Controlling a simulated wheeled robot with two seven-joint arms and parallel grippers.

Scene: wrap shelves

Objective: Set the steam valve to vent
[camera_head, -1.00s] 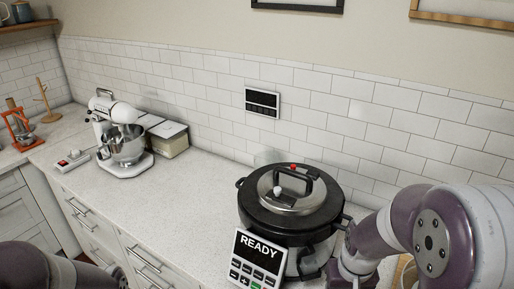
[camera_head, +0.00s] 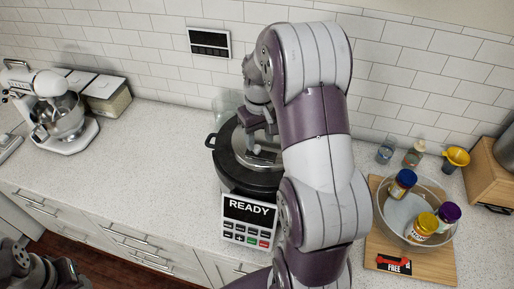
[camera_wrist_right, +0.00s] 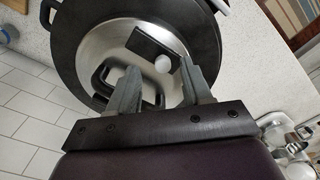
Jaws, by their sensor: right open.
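The pressure cooker (camera_head: 233,176) stands on the counter with its lid on, and its front panel (camera_head: 249,220) reads READY. My right gripper (camera_head: 262,138) is over the lid, and my right arm hides the cooker's right part. In the right wrist view, the open gripper (camera_wrist_right: 160,82) points at the steel lid (camera_wrist_right: 92,50). A small white knob (camera_wrist_right: 162,63) on the lid shows between and just beyond the fingertips; whether they touch it I cannot tell. The black lid handle (camera_wrist_right: 100,78) shows by the left finger. Valve markings are not visible. Only part of my left arm shows.
A glass bowl (camera_head: 380,212) with several jars stands on a wooden board (camera_head: 440,262) at right. A yellow funnel (camera_head: 456,158) and small bottles are behind it. A stand mixer (camera_head: 62,115) and a box (camera_head: 107,94) stand at left. The counter between is clear.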

